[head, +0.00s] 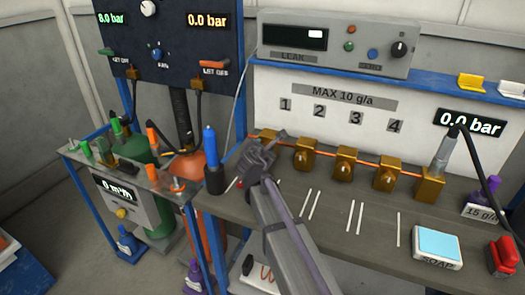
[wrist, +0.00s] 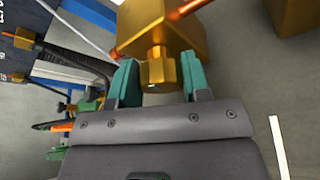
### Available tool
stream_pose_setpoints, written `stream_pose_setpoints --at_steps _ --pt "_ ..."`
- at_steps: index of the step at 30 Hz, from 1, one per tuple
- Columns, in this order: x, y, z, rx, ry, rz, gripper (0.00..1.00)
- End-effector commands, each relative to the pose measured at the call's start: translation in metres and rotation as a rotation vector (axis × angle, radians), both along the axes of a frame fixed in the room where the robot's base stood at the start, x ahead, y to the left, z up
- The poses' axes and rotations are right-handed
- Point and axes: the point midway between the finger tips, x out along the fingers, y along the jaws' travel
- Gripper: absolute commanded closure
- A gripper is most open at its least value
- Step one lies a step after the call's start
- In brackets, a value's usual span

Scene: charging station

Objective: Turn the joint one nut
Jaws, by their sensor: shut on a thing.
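The first brass joint (head: 268,135), below the plate marked 1, is mostly hidden behind my gripper (head: 258,157) in the head view. In the wrist view a brass block (wrist: 150,22) fills the top middle, with a copper pipe (wrist: 188,8) at its side. Its nut (wrist: 156,70) sits at the end nearest me, between the two teal fingers of my gripper (wrist: 158,84). The fingers are shut on the nut, one on each side. The inner contact faces are partly hidden.
More brass joints (head: 343,163) stand along the copper pipe to the right. A blue bottle (head: 212,160) stands close to the left of my gripper. White strips (head: 312,205) lie on the bench, with a soap tray (head: 437,245) and a red-topped device (head: 503,255) further right.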

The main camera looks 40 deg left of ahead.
Motion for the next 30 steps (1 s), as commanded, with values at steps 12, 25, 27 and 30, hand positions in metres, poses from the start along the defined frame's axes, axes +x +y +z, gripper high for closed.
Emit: stream_pose_setpoints --at_steps 12,25,27,30 --pt "-0.0001 -0.0014 -0.0019 0.222 0.087 0.000 0.80" --pt "-0.0002 -0.0011 -0.0007 0.268 0.107 0.000 0.80" --pt "-0.0002 -0.0011 -0.0007 0.268 0.107 0.000 0.80" --pt "-0.0002 -0.0011 -0.0007 0.268 0.107 -0.001 0.56"
